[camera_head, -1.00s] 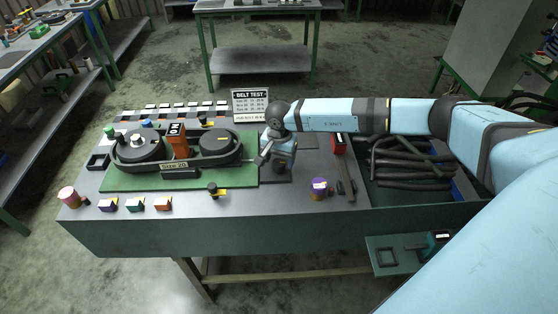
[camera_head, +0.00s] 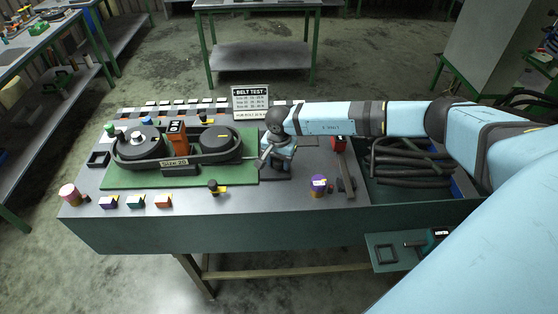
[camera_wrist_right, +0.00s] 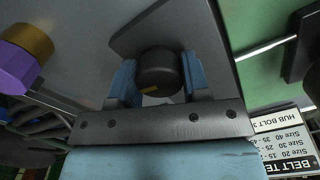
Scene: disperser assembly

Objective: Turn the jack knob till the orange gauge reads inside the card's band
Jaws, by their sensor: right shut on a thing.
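My right gripper (camera_head: 274,163) is over the dark plate right of the green board, pointing down. In the right wrist view, its two blue fingers (camera_wrist_right: 158,82) are shut on a round black jack knob (camera_wrist_right: 158,68) with a yellow mark. The orange gauge (camera_head: 176,134) stands upright between the two dark belt pulleys; its reading is too small to make out. The white BELT TEST card (camera_head: 250,103) stands behind the board and lists ranges by size. A plate on the belt rig reads "Size 20" (camera_head: 175,166). My left gripper is not in view.
The green board (camera_head: 125,182) carries the belt rig. Several coloured blocks line the table's front edge. A purple-topped pot (camera_head: 318,185), a red block (camera_head: 338,144) and a bin of black belts (camera_head: 412,163) are to the right.

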